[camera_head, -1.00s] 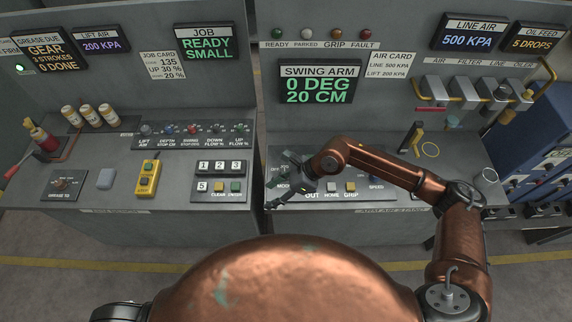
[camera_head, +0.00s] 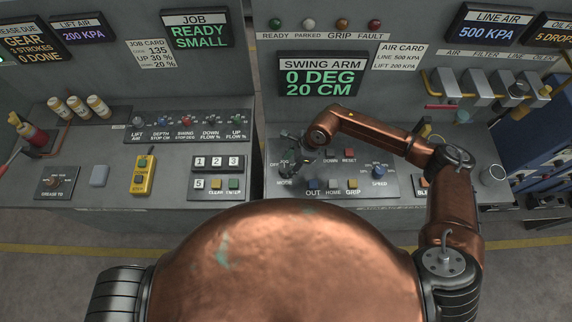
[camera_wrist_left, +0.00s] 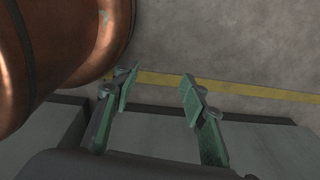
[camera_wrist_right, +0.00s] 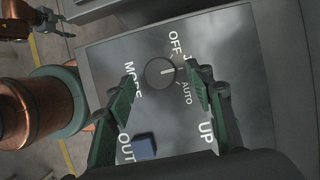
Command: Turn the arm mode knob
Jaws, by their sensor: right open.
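The arm mode knob (camera_wrist_right: 160,72) is a round dark knob with a pale pointer line in the right wrist view. OFF and AUTO are printed beside it, with a partly hidden label between, and MODE on the other side. The line points toward the side with these labels; the exact setting is unclear. My right gripper (camera_wrist_right: 165,95) is open, its green fingers on either side of the knob in that view; contact is not visible. My left gripper (camera_wrist_left: 155,90) is open and empty over the floor.
The swing arm display (camera_head: 320,76) reads 0 DEG, 20 CM. A keypad (camera_head: 217,163) lies left.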

